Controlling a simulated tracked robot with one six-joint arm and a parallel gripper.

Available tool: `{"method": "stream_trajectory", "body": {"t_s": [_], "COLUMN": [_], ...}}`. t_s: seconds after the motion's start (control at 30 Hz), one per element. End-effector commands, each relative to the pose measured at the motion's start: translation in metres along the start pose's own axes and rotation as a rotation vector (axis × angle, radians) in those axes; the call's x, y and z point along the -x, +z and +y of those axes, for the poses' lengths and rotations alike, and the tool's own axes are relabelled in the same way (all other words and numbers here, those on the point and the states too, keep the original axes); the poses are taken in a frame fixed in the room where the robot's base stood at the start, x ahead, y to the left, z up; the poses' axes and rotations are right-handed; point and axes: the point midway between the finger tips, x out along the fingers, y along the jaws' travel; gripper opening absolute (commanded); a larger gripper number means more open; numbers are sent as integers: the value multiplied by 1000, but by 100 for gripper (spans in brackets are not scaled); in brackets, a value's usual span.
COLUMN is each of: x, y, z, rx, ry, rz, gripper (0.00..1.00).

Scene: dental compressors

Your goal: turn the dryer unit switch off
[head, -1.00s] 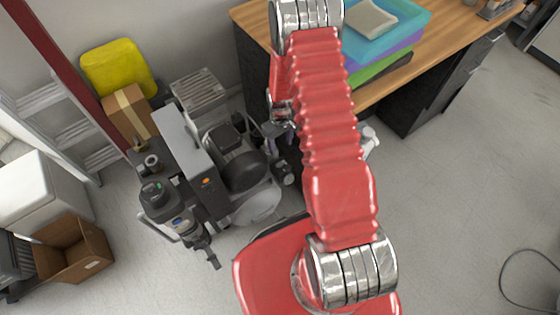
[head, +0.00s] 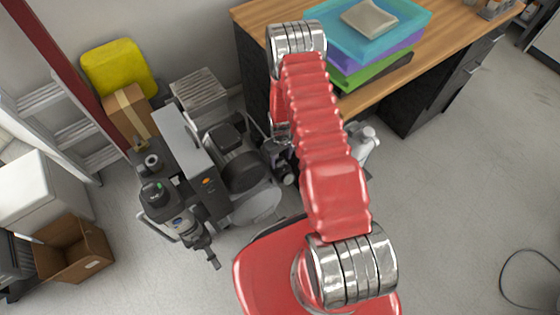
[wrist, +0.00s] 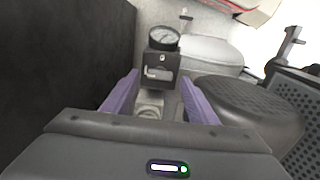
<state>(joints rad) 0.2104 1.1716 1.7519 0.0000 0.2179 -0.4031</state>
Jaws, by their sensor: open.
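A tall grey box unit (head: 183,140) stands among the compressor equipment at left in the head view. A small orange switch (head: 208,182) shows on its dark end panel; its position is too small to tell. In the wrist view, a black box with a light handle-like part (wrist: 158,74) sits under a round gauge (wrist: 163,38); I cannot tell if this belongs to the dryer unit. My gripper (wrist: 160,77) is open, its two purple fingers apart on either side of that box's lower part, nothing visibly held. In the head view it is partly hidden beside the compressor, near the desk.
A dark motor housing (wrist: 250,110) lies close on the right of my gripper, and a dark desk side (wrist: 60,60) on the left. Stacked trays (head: 365,35) sit on the wooden desk (head: 455,25). An open carton (head: 75,252) stands at left.

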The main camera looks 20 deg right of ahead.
Motion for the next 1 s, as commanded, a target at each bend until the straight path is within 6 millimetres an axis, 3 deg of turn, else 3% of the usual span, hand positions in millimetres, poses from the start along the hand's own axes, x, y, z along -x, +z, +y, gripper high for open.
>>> {"method": "stream_trajectory", "body": {"t_s": [0.23, 0.57, 1.0], "x": [-19, -22, -22], "y": [0, 0, 0], "z": [0, 0, 0], "rx": [0, -1, -1], "ry": [0, 0, 0], "rz": [-1, 0, 0], "gripper": [53, 53, 23]}}
